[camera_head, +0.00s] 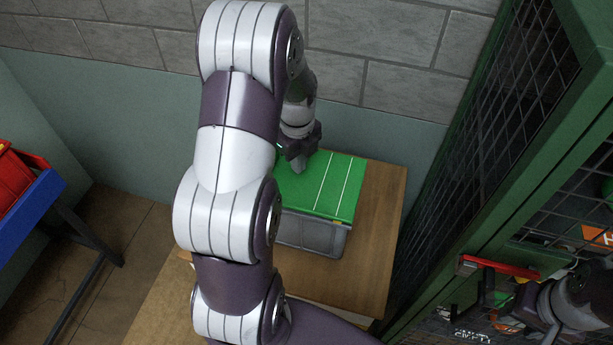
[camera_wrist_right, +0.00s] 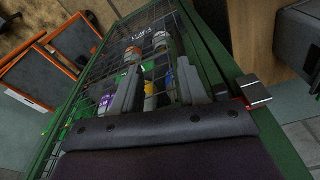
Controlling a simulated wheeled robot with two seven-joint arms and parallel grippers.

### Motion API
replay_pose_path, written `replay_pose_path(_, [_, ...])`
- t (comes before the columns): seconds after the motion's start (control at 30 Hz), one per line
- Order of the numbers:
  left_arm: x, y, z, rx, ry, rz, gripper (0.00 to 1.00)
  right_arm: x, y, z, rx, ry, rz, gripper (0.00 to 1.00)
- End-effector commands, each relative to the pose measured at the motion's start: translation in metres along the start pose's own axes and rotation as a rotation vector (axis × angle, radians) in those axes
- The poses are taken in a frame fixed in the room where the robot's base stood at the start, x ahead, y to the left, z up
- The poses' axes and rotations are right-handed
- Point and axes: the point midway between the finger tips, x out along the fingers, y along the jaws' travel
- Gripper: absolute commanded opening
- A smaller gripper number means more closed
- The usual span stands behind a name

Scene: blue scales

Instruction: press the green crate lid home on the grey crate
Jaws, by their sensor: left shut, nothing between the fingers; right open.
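The green crate lid (camera_head: 335,187), with two white lines across it, lies on top of the grey crate (camera_head: 312,236) on a wooden table. I cannot tell whether its far edge sits fully down. My left gripper (camera_head: 298,166) is shut and empty, pointing down at the lid's far left part; it looks in contact, but I cannot be sure. My left arm hides the lid's left side and part of the crate. My right gripper (camera_head: 538,312) is at the lower right, away from the crate; its open, empty fingers show in the right wrist view (camera_wrist_right: 158,88).
A green mesh cage (camera_head: 505,225) with a red handle (camera_head: 500,266) and several items inside stands right of the table (camera_head: 380,215), close to my right gripper. A blue rack with a red bin (camera_head: 15,180) is at the far left. A wall is behind.

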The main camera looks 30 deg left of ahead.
Motion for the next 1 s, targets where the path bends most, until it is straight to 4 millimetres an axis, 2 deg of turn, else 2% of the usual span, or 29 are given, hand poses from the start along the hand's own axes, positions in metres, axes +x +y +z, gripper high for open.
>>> replay_pose_path(1.0, [0.017, 0.0, 0.0, 0.0, 0.0, 0.0, 0.0, 0.01, 0.0, 0.001, 0.0, 0.0, 0.0, 0.43])
